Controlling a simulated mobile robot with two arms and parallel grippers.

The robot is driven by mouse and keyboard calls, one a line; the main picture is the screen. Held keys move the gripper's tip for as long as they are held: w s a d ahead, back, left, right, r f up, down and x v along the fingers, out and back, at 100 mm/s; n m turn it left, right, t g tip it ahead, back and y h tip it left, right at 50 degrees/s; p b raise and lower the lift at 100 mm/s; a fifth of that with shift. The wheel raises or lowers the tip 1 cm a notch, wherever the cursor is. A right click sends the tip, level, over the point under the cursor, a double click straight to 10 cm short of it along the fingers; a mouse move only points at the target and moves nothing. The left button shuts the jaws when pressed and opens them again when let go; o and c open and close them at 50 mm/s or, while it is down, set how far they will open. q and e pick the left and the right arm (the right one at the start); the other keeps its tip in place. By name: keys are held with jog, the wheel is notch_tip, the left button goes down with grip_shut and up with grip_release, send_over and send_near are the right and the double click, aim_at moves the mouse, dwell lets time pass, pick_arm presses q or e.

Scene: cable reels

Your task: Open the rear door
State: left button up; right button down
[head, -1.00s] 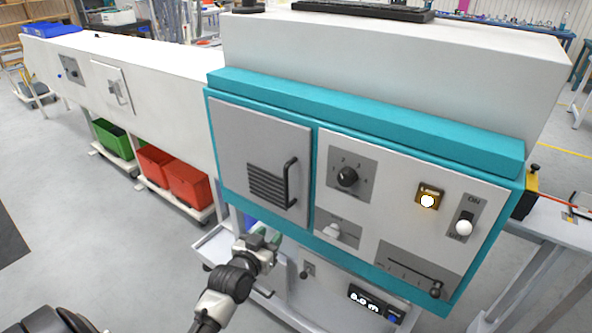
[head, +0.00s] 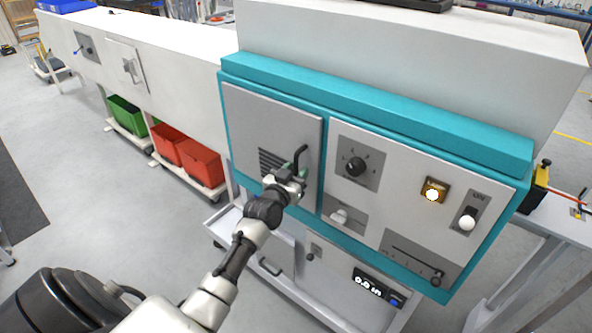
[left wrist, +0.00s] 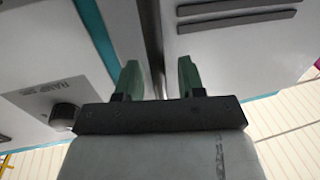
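A grey door (head: 262,124) with dark vent slots is set in the left part of the teal-framed panel and looks shut. Its dark upright bar handle (head: 301,159) is near the door's right edge. My left gripper (head: 290,172) is at the lower part of this handle. In the left wrist view my left gripper (left wrist: 158,80) is open, its two green fingers apart. The dark handle bar (left wrist: 151,40) runs between them, and the fingers do not look closed on it. A smaller door (head: 126,66) with a handle is on the long white housing farther left. My right gripper is not in view.
Right of the door are a rotary knob (head: 355,166), a lit lamp (head: 433,193), a toggle switch (head: 468,219) and a slider (head: 436,277). Red bins (head: 199,161) and a green bin (head: 127,116) stand under the white housing. Floor at left is open.

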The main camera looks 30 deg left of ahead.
pick_arm(q)
jog(key=shift+w, duration=0.15)
jog(key=shift+c, duration=0.5)
grip_shut()
